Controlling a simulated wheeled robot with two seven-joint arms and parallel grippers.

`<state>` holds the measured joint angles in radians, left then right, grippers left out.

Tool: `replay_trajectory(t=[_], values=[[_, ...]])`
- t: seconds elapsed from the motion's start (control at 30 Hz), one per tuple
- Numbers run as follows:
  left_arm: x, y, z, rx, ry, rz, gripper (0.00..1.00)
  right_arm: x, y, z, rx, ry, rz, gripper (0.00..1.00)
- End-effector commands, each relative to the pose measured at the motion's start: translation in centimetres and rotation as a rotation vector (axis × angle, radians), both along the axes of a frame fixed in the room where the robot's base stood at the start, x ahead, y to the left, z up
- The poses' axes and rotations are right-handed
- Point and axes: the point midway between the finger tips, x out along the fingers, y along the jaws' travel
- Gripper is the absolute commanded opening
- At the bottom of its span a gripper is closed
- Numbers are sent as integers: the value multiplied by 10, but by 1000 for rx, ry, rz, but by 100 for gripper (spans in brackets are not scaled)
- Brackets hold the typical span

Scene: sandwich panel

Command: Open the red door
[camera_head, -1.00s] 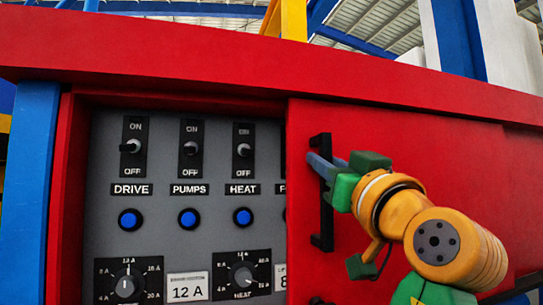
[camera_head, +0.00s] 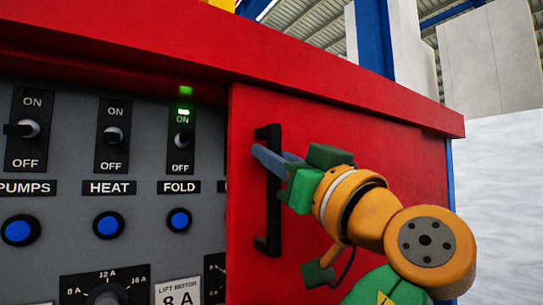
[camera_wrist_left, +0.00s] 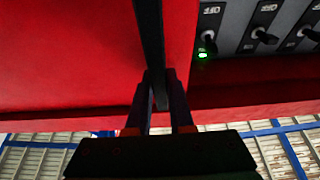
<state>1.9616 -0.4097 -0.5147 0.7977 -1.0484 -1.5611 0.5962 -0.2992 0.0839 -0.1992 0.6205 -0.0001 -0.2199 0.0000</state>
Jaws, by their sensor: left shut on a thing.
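The red door (camera_head: 385,160) covers the right part of the grey control panel (camera_head: 65,150) and leaves its left part open to view. Its black upright handle (camera_head: 273,220) is near the door's left edge. My left gripper (camera_head: 270,160) is shut on the handle, toward its upper end. In the left wrist view, the dark handle bar (camera_wrist_left: 149,40) runs between the two fingers of my left gripper (camera_wrist_left: 160,88). The red door (camera_wrist_left: 70,50) fills the left of that view. My right gripper is not in view.
The open part of the panel shows switches, blue buttons (camera_head: 180,220) and dials. A green lamp (camera_head: 184,111) glows above the FOLD switch. A red beam (camera_head: 240,60) overhangs the panel and door. Blue and white columns stand behind.

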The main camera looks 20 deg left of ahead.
Motion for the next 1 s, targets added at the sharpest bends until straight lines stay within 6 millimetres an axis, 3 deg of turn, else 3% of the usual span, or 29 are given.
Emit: replay_trajectory(t=[0.07,0.1,0.2,0.57,1.0], values=[[1,0,-4,-8,8,0,0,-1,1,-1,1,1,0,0],[1,0,-4,-8,8,0,23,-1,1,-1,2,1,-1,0],[1,0,-4,-7,7,0,50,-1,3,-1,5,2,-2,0],[-3,-3,-4,-4,0,0,50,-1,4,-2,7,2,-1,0],[-40,-49,-26,-2,2,-2,50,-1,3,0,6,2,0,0]])
